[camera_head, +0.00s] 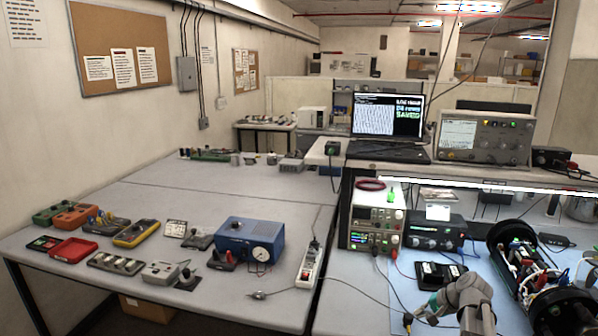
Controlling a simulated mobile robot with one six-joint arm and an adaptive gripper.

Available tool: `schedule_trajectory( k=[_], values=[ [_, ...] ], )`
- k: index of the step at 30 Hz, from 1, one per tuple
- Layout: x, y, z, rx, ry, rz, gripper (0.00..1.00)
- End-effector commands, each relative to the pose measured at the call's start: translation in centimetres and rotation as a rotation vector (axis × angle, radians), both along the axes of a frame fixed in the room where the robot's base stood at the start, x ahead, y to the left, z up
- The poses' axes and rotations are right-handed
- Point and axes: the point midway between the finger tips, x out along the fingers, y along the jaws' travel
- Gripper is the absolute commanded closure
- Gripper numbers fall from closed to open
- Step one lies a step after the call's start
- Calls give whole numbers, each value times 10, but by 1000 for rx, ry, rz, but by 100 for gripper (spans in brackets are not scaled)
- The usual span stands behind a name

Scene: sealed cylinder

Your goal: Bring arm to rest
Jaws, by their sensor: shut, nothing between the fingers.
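My arm (468,298) shows at the bottom right, bent over the blue work mat (385,287). Its end, my gripper (416,316), points left and down near the mat's front. It looks small and dark, shut, with nothing seen in it. An open black cylinder (497,237) with electronics and wires inside lies to the right of my arm. A black box with white labels (440,272) lies on the mat just behind my gripper.
Bench instruments (372,222) and a dark blue-fronted unit (434,233) stand behind the mat. A laptop (388,127) and an oscilloscope (484,137) sit on the shelf above. The left table (120,189) holds meters, a blue box (250,238) and a power strip (311,265).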

Motion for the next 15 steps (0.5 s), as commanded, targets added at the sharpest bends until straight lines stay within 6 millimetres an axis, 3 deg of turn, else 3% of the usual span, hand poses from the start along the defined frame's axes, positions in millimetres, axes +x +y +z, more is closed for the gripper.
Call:
schedule_trajectory(
  k=[1, 6, 15],
  values=[
    [-7, 18, -10, -32, 13, 43, 100],
    [-26, 62, -31, -142, 59, 179, 100],
    [-66, 125, -63, -338, 128, 414, 100]
  ],
)
